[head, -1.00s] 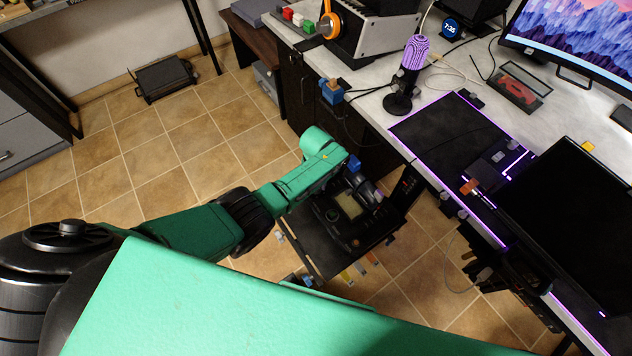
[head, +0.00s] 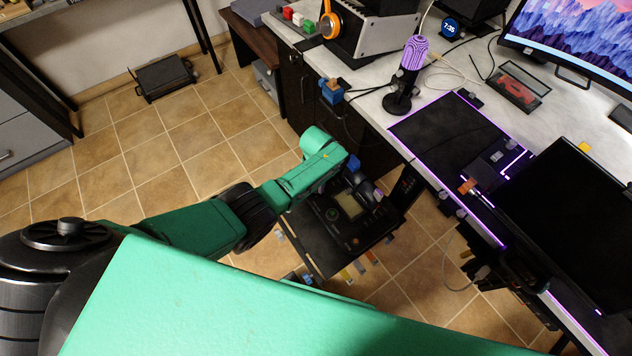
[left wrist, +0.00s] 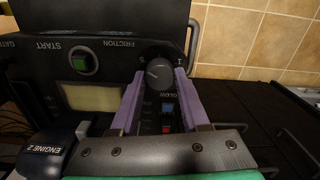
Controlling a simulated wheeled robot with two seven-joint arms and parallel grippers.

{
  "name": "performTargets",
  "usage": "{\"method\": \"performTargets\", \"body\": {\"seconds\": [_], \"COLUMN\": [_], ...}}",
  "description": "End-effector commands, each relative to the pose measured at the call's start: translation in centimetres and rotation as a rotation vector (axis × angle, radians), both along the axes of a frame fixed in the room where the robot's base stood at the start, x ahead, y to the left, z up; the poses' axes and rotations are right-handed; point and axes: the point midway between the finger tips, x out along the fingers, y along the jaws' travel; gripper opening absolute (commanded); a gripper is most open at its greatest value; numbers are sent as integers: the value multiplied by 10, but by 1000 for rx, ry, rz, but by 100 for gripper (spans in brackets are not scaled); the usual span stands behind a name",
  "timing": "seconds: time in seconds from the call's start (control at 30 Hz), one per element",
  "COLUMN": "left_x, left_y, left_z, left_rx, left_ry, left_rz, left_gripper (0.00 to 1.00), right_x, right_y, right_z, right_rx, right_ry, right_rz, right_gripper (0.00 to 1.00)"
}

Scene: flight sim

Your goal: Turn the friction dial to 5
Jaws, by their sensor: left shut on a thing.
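The friction dial (left wrist: 159,74) is a round black knob with a pale pointer line, on a black panel in the left wrist view. The FRICTION label (left wrist: 118,44) beside it appears upside down. My left gripper (left wrist: 160,76) is shut on the dial, with one purple finger on each side. In the head view the black control panel (head: 338,236) stands beside the desk, with my left arm reaching over it. My right gripper is not in view.
Near the dial are a green START button (left wrist: 82,62), a small screen (left wrist: 80,95), a blue switch (left wrist: 168,108) and an ENGINE 2 lever (left wrist: 52,150). The desk (head: 385,120) holds a purple microphone (head: 412,62) and a dark monitor (head: 575,225). Open tiled floor lies left.

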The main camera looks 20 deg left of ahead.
Motion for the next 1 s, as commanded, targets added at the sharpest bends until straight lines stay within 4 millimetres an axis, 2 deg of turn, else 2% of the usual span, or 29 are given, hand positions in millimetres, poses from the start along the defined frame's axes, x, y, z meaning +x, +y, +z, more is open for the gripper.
{"method": "performTargets", "body": {"seconds": [0.57,0.6,0.63,0.67,1.0], "left_x": [-1,-1,-1,-1,0], "left_y": [0,0,0,0,0], "left_z": [-1,-1,-1,-1,4], "left_rx": [0,0,-1,-1,0], "left_ry": [4,4,3,3,0], "left_rz": [-33,-33,-33,-33,-33], "left_gripper": [0,61,72,75,75], "right_x": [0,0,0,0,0], "right_y": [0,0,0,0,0], "right_z": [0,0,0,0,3], "right_rx": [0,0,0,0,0], "right_ry": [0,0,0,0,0], "right_rz": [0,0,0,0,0], "right_gripper": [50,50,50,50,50]}}
